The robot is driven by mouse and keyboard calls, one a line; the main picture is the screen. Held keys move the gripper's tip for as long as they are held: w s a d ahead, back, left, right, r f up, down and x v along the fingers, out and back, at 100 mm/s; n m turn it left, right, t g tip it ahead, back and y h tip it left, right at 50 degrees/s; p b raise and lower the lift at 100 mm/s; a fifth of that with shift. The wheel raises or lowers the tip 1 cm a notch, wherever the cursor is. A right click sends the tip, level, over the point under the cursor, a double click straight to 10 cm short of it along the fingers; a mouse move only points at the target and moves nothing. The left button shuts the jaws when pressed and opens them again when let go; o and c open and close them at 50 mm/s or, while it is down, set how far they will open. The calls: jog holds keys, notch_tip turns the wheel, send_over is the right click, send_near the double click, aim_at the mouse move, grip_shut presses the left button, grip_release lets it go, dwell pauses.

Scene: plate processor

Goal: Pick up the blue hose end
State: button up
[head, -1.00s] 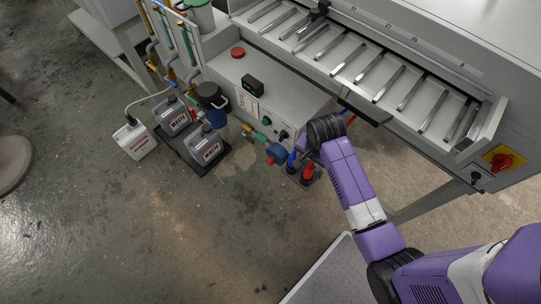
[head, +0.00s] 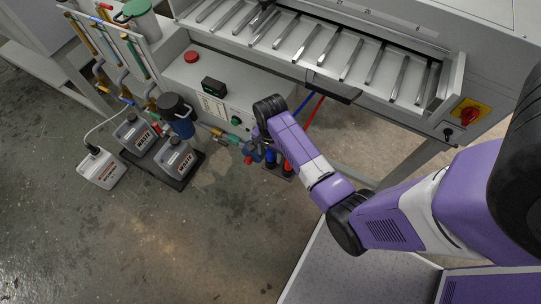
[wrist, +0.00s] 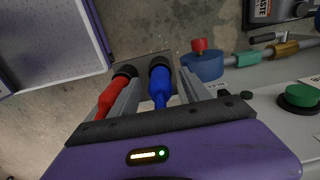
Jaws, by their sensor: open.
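The blue hose end (wrist: 160,85) stands in a dark holder plate (wrist: 147,62) near the floor. The red hose end (wrist: 117,90) stands beside it, to the left in the wrist view. My gripper (wrist: 160,78) is open, with one grey finger on each side of the blue hose end. The left finger lies between the blue and red ends. I cannot tell whether either finger touches the blue one. In the head view the blue hose end (head: 270,157) and red hose end (head: 288,167) show below my wrist, which partly hides my gripper (head: 257,137).
A blue pump-like fitting with a red knob (wrist: 200,46) sits close on the right in the wrist view. The grey processor (head: 330,65) overhangs behind the hoses. Waste canisters (head: 177,155) stand to the left. Open floor (head: 190,240) lies in front.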

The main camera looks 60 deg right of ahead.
jog(key=shift+f, duration=0.3)
grip_shut()
notch_tip(320, 180, up, 29)
jog(key=p, duration=1.4)
